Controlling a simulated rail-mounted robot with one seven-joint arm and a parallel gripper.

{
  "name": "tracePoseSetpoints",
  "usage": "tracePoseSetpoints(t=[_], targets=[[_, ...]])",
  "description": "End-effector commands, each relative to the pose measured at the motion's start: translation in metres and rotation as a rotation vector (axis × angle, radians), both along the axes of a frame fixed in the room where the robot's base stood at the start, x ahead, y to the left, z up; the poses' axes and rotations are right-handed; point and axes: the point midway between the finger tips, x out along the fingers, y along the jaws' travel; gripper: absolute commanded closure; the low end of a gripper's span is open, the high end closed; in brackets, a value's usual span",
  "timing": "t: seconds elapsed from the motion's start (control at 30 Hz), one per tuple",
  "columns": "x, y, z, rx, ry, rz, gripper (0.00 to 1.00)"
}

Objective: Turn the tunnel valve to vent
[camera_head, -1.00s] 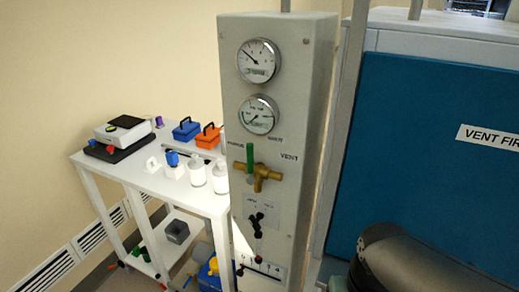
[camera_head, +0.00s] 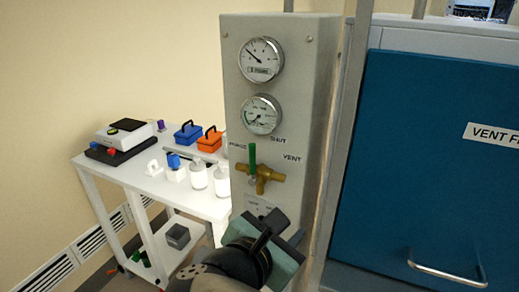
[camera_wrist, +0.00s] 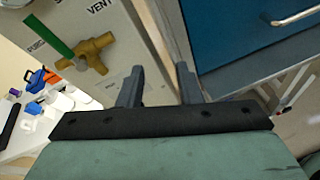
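The tunnel valve is a brass body (camera_head: 264,177) with a green handle (camera_head: 252,157) on the front of a grey panel (camera_head: 290,95). The handle stands upright in the head view, with the PURGE label to its left and the SHUT and VENT labels to its right. The brass body (camera_wrist: 92,52) and green handle (camera_wrist: 50,37) also show at upper left in the wrist view. My gripper (camera_wrist: 160,84) is open and empty, its two fingers apart. In the head view my gripper (camera_head: 268,228) is below the valve, apart from it, and covers the lower panel.
Two round gauges (camera_head: 261,59) sit above the valve. A blue door (camera_head: 425,165) with a metal handle (camera_head: 447,274) is to the right. A white cart (camera_head: 120,178) with bottles and small boxes stands at left, behind the panel.

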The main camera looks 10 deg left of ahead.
Motion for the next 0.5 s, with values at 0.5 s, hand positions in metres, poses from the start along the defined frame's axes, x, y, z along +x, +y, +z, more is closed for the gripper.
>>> tracePoseSetpoints(t=[0.5], targets=[[-0.005,0.092,0.069,-0.374,-0.234,0.372,0.68]])
